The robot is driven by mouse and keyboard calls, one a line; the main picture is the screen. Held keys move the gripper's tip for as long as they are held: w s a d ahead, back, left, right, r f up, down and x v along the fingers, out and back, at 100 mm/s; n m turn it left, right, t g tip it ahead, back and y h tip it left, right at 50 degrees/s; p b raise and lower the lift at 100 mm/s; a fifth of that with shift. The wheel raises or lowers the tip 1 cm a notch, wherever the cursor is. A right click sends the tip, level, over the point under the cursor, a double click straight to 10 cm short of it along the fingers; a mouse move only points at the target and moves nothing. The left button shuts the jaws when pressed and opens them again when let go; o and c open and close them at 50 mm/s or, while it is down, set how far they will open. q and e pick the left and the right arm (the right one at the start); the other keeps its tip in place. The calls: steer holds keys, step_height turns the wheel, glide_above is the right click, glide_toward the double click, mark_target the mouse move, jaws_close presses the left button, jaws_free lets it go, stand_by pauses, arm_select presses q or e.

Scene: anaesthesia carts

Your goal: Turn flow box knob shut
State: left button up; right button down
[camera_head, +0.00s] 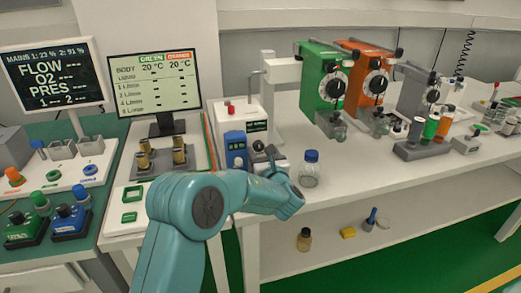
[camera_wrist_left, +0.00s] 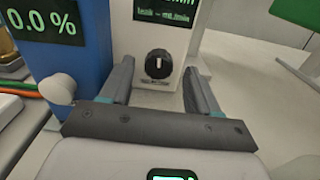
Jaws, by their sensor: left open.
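The flow box (camera_head: 257,127) is a white box with a dark screen, standing on the white bench beside a blue unit. Its round black knob (camera_wrist_left: 158,63) has a white pointer line that looks about upright in the left wrist view. My left gripper (camera_head: 272,160) reaches over the bench front to the box. In the wrist view its two dark fingers (camera_wrist_left: 159,75) are open, one on each side of the knob, with visible gaps. I cannot tell whether the fingertips are level with the knob in depth. My right gripper is not in view.
The blue unit (camera_wrist_left: 62,50), reading 0.0 %, stands close left of my fingers. A blue-capped jar (camera_head: 309,170) stands right of my gripper. Green (camera_head: 322,77) and orange (camera_head: 368,72) vaporizers stand behind. Brass fittings (camera_head: 160,158) sit on the left cart.

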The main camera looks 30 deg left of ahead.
arm_select(q)
steer(key=shift+x, duration=0.8)
steer(key=c, duration=1)
steer(key=shift+m, duration=0.9)
steer(key=shift+c, duration=0.2)
steer(key=o, duration=1)
steer(key=shift+o, duration=0.2)
